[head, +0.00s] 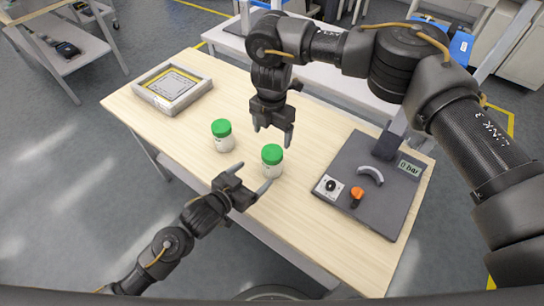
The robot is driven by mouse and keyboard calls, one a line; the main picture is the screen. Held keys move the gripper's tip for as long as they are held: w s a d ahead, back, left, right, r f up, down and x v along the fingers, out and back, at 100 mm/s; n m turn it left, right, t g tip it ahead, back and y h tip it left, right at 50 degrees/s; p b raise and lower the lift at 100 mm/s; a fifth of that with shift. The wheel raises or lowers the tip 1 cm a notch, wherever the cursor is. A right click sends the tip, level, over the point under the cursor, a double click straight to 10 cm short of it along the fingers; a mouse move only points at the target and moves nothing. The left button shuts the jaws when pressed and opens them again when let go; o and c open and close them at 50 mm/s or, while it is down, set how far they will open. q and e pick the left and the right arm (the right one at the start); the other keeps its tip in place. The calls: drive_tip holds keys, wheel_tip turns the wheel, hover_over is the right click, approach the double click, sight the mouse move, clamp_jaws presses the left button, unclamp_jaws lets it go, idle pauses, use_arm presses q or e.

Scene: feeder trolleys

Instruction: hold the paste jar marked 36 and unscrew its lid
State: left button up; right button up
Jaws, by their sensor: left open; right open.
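Two white jars with green lids stand upright on the wooden table: a left jar (222,136) and a right jar (271,161). Their markings are too small to read, so I cannot tell which is 36. My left gripper (254,178) is open, its fingertips close to the lower part of the right jar; I cannot tell whether they touch it. My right gripper (274,138) is open and points down, above and just behind the right jar's lid (272,153). Nothing is held in either gripper.
A grey tray (160,98) with a framed plate lies at the table's far left. A dark device (335,208) with a knob, an orange-topped switch and a display reading 0 bar occupies the right side. The wooden table (200,175) is bare around the jars.

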sight(272, 172)
use_arm(q)
drive_tip(key=shift+w+d, duration=0.2)
drive_tip(key=shift+d, duration=0.15)
use_arm(e)
drive_tip(key=shift+s+r, duration=0.15)
drive_tip(key=shift+s, duration=0.1)
use_arm(q)
drive_tip(key=x, duration=1)
drive_tip(key=shift+f, duration=0.1)
use_arm(e)
drive_tip(key=shift+w, duration=0.1)
use_arm(q)
drive_tip(key=shift+a, duration=0.1)
